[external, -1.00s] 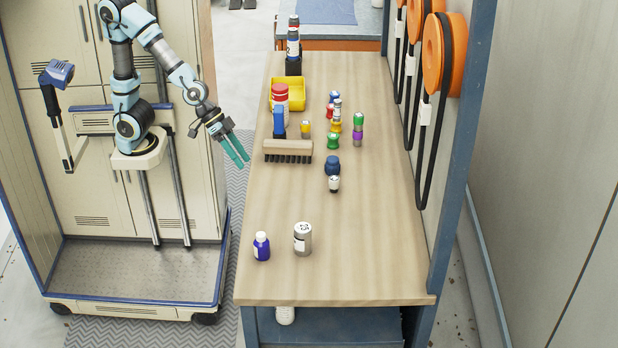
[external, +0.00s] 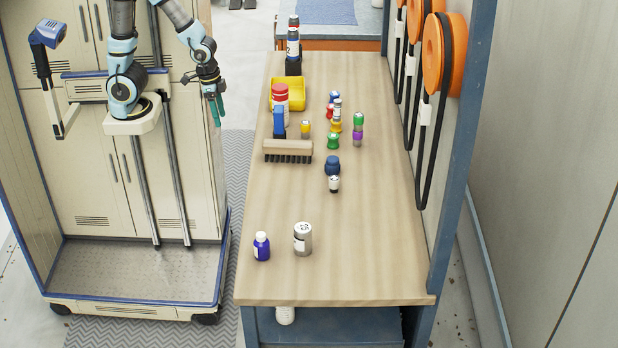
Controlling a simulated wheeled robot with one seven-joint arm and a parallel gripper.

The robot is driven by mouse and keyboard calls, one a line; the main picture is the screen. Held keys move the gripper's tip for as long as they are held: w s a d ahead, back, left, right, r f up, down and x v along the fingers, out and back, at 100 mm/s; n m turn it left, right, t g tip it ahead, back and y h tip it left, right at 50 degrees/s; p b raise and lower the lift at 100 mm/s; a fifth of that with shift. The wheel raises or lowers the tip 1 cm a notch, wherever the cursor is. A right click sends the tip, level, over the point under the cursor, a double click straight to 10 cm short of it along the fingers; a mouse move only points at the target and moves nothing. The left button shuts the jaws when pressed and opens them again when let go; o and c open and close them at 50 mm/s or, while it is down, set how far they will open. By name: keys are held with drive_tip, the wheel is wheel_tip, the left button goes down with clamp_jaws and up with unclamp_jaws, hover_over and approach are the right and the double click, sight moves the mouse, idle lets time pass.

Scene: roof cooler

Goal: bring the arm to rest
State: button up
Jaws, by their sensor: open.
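My gripper (external: 217,112) hangs in the air left of the workbench (external: 330,240), with its teal fingers pointing down. It is open and nothing shows between the fingers. It is clear of the bench's left edge and touches nothing on it. The arm is raised and bent, close to my column. Its upper part runs out of the top of the picture.
Orange reels (external: 444,55) hang at right.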

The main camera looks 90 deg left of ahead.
wheel_tip(320, 180, up, 17)
drive_tip(key=p, duration=1.4)
drive_tip(key=shift+p, duration=0.35)
